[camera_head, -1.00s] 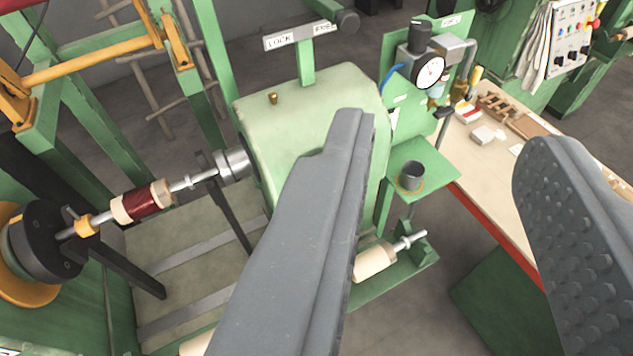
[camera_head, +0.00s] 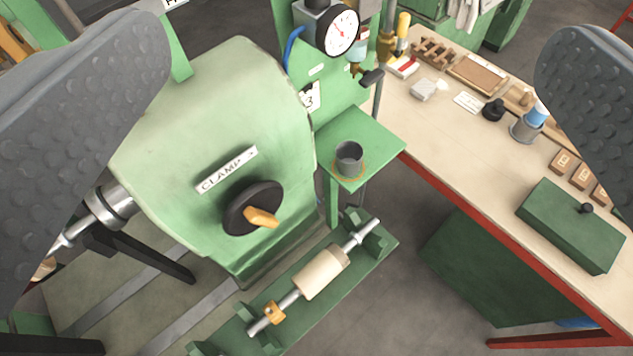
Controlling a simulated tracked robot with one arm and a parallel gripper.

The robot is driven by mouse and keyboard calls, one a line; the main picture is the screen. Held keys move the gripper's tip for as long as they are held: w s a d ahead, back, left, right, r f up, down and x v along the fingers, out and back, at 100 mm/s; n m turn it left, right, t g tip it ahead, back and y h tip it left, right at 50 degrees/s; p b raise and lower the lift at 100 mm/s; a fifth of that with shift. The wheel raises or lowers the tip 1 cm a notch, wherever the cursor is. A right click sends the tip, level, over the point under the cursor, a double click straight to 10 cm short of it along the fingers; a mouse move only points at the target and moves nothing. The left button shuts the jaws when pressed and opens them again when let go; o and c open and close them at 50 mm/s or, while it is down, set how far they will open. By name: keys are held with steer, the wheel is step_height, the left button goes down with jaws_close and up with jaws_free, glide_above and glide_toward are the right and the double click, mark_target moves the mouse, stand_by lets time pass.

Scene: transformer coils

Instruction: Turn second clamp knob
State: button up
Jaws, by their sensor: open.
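The clamp knob (camera_head: 240,207) is a round black disc with an orange-yellow handle (camera_head: 261,217) pointing right and slightly down. It sits on the front of the pale green machine housing (camera_head: 225,110), below a label (camera_head: 227,169) that reads CLAMP and a partly unclear mark. My gripper (camera_head: 360,130) is open and empty. Its two grey studded fingers show at the upper left and the right edge, wide apart. The knob lies in view between them, lower left of the middle, and neither finger visibly touches it.
A green shelf (camera_head: 377,138) with a grey cup (camera_head: 348,158) stands right of the housing. Below is a green rack (camera_head: 372,262) with a spindle and cream roll (camera_head: 321,273). A pressure gauge (camera_head: 341,30) is above. A workbench (camera_head: 440,130) with a green box (camera_head: 570,225) fills the right.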

steer(key=w+d+f+p, duration=0.1)
steer(key=w+d+f, duration=0.6)
steer(key=f, duration=0.4)
steer(key=m+y+p, duration=0.5)
steer(key=y, duration=0.8)
glide_toward(268, 224)
steer(key=shift+g, duration=0.4)
steer(key=shift+r+p+x, duration=0.15)
steer(key=shift+p+x, duration=0.2)
steer(key=shift+x, duration=1.9)
steer(key=shift+r+p+x, duration=0.2)
steer(key=shift+p+x, duration=0.15)
steer(key=shift+x, duration=1.9)
steer(key=shift+d, duration=0.1)
steer(key=shift+c, duration=0.3)
